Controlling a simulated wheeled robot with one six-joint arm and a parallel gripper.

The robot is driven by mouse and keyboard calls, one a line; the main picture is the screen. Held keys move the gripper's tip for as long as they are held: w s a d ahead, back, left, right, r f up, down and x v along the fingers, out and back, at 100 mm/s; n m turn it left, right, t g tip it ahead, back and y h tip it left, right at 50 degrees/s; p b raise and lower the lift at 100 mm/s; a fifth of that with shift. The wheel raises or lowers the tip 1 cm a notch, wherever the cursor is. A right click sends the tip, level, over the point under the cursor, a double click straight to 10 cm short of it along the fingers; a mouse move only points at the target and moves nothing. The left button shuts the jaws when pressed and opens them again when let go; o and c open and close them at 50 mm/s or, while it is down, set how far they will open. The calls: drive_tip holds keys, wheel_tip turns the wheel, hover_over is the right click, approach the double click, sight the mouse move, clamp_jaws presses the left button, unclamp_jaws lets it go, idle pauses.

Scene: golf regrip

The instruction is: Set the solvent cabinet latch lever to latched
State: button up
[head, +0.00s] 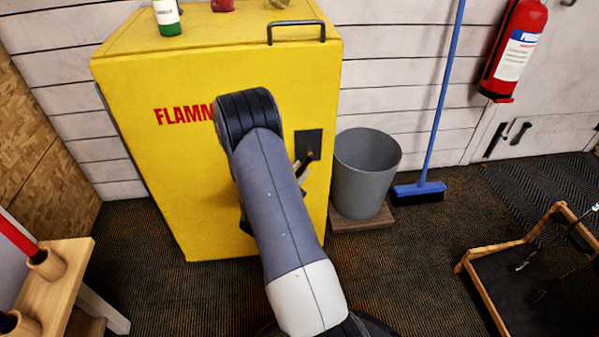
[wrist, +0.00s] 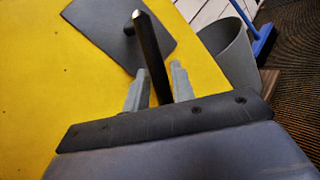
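The yellow solvent cabinet (head: 180,160) stands ahead, with red lettering on its front partly hidden by my arm. A dark latch plate (head: 308,144) sits at the right of that front and also shows in the wrist view (wrist: 108,32). The black latch lever (wrist: 150,50) runs from over the plate down towards my gripper's palm. My gripper (wrist: 160,68) has its two grey fingers on either side of the lever, with a slim gap on the right. It looks open around the lever.
A grey bin (head: 365,172) stands right of the cabinet, with a blue broom (head: 430,150) beyond it. A fire extinguisher (head: 513,48) hangs on the wall. A wooden rack (head: 45,290) is at lower left and a wood-framed tray (head: 480,290) at lower right.

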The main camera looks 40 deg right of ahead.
drive_tip(key=shift+w+d, duration=0.1)
drive_tip(key=shift+d, duration=0.15)
drive_tip(key=shift+c, duration=0.5)
clamp_jaws()
